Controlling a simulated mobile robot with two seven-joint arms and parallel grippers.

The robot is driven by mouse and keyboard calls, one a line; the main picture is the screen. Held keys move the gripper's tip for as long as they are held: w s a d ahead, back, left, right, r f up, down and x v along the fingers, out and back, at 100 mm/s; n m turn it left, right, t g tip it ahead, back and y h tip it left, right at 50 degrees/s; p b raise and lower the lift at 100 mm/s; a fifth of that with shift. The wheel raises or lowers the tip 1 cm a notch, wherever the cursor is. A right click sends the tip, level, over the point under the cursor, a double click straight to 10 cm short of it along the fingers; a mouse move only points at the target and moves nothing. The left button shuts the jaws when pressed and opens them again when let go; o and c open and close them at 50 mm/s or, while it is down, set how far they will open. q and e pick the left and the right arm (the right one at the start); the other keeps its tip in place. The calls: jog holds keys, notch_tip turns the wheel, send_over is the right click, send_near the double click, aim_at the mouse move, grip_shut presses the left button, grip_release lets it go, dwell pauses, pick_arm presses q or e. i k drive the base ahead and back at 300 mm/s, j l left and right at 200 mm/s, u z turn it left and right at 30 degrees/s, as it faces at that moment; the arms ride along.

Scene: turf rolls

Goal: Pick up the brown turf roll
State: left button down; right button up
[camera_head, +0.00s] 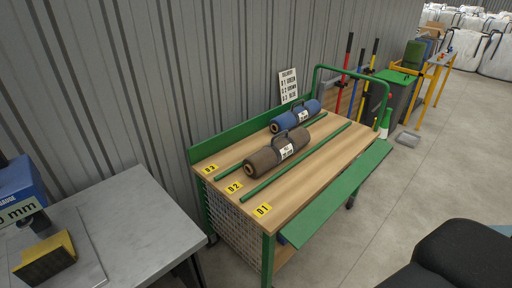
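The brown turf roll (262,161) lies on the wooden top of a green-framed cart (317,157). It is a dark brown cylinder with a white label and a dark carrying handle on top. It lies lengthwise between two green divider rods, in the lane with the yellow 02 tag (233,187). Neither of my grippers is in view, and nothing is seen touching the roll.
A blue roll (284,123) with a handle lies behind, in the 03 lane. The 01 lane (310,162) is empty. A green flap (338,198) runs along the cart's front. A grey table (130,215) stands left; a dark rounded object (455,262) fills the lower right.

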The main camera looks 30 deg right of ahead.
aim_at(271, 155)
jog(key=k+l+z, duration=0.15)
jog(key=z, duration=0.15)
jog(key=k+l+z, duration=0.1)
jog(key=l+z, duration=0.2)
jog(key=k+l+z, duration=0.1)
jog(key=l+z, duration=0.2)
